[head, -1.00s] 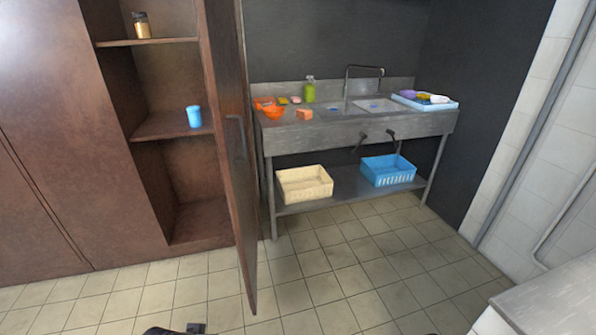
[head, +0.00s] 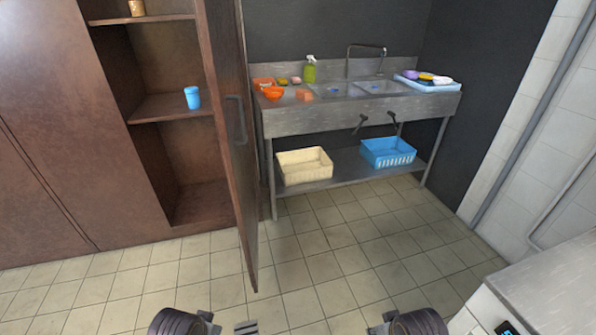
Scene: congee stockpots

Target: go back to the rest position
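My two arms show only at the bottom edge. A dark, ribbed rounded part of my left arm is at the lower left of centre, with small grey pieces beside it that may belong to my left gripper (head: 246,327). A similar dark part of my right arm is at the lower right of centre, with a small piece on its left side that may belong to my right gripper (head: 388,322). Both are cut off by the frame, so their fingers cannot be made out. No object shows in either.
A brown cabinet (head: 60,130) with an open door (head: 226,140) stands left, a blue cup (head: 192,97) on its shelf. A metal sink table (head: 350,122) holds a green bottle (head: 310,69). A grey-topped counter (head: 555,290) is at lower right. The tiled floor (head: 330,265) ahead is clear.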

